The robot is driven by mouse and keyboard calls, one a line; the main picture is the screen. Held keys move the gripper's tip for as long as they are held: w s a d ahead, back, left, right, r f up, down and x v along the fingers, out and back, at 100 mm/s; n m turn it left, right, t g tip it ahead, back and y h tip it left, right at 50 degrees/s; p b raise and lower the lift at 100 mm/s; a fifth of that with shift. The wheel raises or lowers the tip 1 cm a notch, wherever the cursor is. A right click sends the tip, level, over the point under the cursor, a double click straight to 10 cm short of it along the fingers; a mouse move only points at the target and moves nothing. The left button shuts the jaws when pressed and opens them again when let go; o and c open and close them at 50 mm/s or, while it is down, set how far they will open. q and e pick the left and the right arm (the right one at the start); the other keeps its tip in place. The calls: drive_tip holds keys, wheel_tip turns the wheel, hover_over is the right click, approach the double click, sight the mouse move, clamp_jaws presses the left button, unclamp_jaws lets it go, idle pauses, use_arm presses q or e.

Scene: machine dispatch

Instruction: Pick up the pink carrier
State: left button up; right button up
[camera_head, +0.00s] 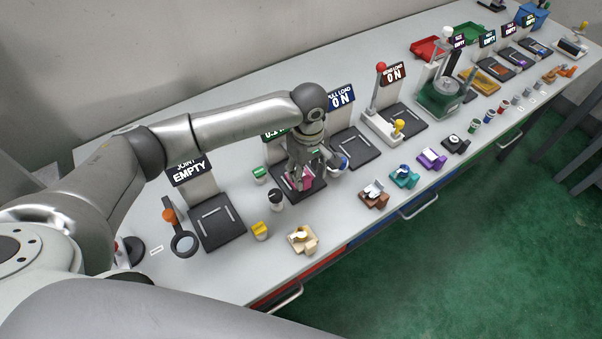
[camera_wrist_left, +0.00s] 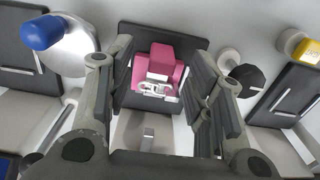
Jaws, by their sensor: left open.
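The pink carrier (camera_wrist_left: 169,62) sits on a dark pad (camera_wrist_left: 133,38) in the left wrist view, with a small metallic part (camera_wrist_left: 158,89) at its near side. It also shows in the head view as a pink patch (camera_head: 307,177), partly hidden by my left gripper (camera_head: 305,172). My left gripper (camera_wrist_left: 155,95) is open above the pad, with its fingers on either side of the carrier. I cannot tell whether the fingers touch the carrier. My right gripper is not in view.
A blue-knobbed round object (camera_wrist_left: 40,33) stands left of the gripper in the wrist view. A black-topped container (camera_head: 276,200) and a yellow-topped block (camera_head: 260,231) stand nearby. Several coloured carriers, such as the teal one (camera_head: 404,177), line the front edge.

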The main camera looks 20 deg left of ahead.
use_arm(q)
wheel_tip(320, 180, down, 2)
drive_tip(key=shift+s+f, duration=0.1)
drive_tip(key=shift+a+f, duration=0.1)
drive_tip(key=shift+f, duration=0.25)
drive_tip(key=shift+c, duration=1.6)
drive_tip(key=c, duration=0.5)
drive_tip(key=shift+c, duration=1.1)
clamp_jaws()
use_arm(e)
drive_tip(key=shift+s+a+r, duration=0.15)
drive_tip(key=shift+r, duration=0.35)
